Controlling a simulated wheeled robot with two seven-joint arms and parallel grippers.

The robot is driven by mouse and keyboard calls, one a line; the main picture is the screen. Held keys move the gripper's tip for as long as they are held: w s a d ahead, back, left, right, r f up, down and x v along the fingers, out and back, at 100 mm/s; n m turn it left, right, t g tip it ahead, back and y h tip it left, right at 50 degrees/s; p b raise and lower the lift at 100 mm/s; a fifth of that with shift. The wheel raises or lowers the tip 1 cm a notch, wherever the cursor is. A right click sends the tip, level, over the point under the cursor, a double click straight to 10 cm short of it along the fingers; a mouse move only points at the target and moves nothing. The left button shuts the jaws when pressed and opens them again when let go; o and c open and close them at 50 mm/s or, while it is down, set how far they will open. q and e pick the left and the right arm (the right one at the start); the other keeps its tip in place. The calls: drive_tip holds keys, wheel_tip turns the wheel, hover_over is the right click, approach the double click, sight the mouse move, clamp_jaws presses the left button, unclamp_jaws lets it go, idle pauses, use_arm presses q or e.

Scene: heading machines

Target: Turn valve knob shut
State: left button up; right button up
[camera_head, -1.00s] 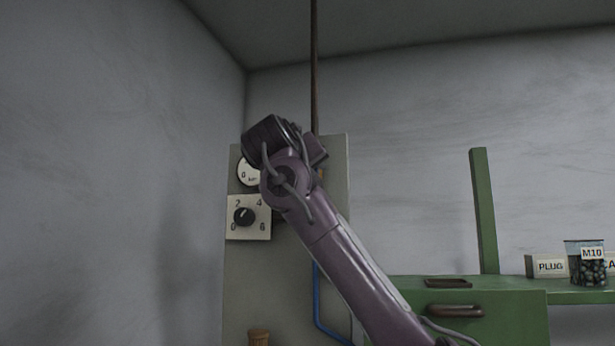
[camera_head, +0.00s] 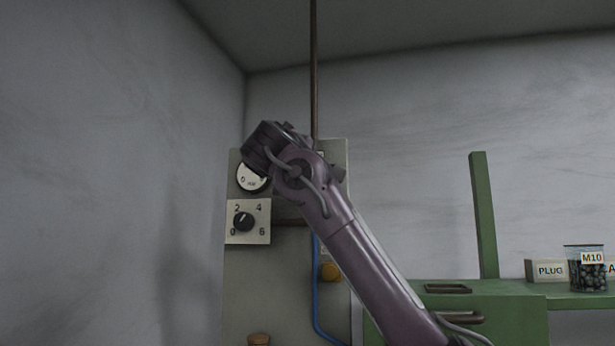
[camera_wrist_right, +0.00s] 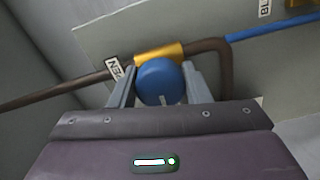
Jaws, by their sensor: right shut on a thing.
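The blue round valve knob (camera_wrist_right: 162,82) with a pale mark at its lower edge sits on a yellow valve body (camera_wrist_right: 159,53) in a brown pipe, in the right wrist view. My right gripper (camera_wrist_right: 160,88) is shut on the knob, one finger on each side. In the head view my right wrist and forearm cover the knob and the fingers. My left gripper is in neither view.
The grey panel (camera_head: 265,290) carries a round gauge (camera_head: 252,178), partly covered by my wrist, and a black selector dial (camera_head: 244,222). An orange-yellow part (camera_head: 331,271) and blue pipe (camera_head: 317,310) show beside my forearm. A green bench (camera_head: 510,315) stands right.

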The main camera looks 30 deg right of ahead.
idle(0.4)
drive_tip(key=o, duration=1)
drive_tip(key=shift+c, duration=0.2)
drive_tip(key=shift+s+a+f+b, duration=0.15)
drive_tip(key=shift+s+a+b, duration=0.15)
drive_tip(key=shift+a+b, duration=0.1)
drive_tip(key=b+v, duration=0.3)
drive_tip(key=v, duration=0.3)
drive_tip(key=shift+s+a, duration=0.25)
drive_tip(key=shift+a, duration=0.05)
drive_tip(key=shift+d, duration=0.1)
